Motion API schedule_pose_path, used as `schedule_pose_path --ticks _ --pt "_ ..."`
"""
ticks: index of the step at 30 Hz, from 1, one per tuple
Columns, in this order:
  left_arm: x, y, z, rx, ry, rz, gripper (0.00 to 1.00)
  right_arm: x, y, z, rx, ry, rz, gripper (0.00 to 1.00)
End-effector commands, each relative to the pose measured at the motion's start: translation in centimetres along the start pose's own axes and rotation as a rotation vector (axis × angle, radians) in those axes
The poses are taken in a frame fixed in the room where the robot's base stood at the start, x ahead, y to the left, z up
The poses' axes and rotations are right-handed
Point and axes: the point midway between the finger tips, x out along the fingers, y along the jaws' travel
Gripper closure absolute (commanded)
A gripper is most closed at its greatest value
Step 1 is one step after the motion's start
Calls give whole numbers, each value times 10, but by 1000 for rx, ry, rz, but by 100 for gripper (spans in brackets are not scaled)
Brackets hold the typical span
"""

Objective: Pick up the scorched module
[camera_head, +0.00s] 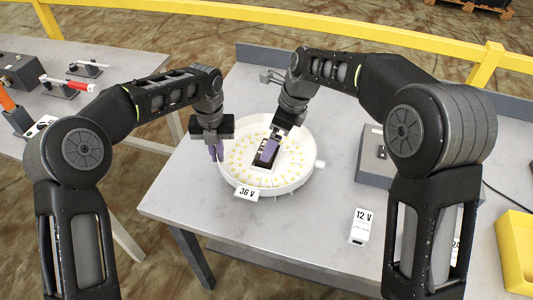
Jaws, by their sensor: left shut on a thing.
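A round white lamp disc (296,178) with many small yellow LEDs lies on the grey table. A dark rectangular module (259,160) sits at its middle; it looks like the scorched one, though scorching is too small to make out. My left gripper (216,154), with purple fingertips, is at the disc's left rim and appears shut on it. My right gripper (269,150) points down over the dark module and partly hides it. Its purple fingertips are at or just above the module; I cannot tell whether they are closed on it.
A "36 V" label (247,192) stands at the disc's front. A grey box (376,170) and a "12 V" tag (361,226) are to the right, with a yellow bin (516,245) beyond. The left bench (90,100) holds tools. The table's front left is clear.

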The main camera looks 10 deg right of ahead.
Motion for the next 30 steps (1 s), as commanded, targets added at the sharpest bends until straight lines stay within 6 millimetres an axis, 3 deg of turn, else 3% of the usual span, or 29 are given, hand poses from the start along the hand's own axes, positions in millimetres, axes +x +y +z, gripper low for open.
schedule_pose_path --ticks 6,16,30 --pt "-1 0 0 -1 -2 -1 100 6 -1 0 0 1 1 0" --pt "-1 0 1 -1 -2 -1 100 49 -4 2 0 2 1 0" --pt "-1 -1 0 -1 -2 -1 100 52 -4 3 0 0 0 0"
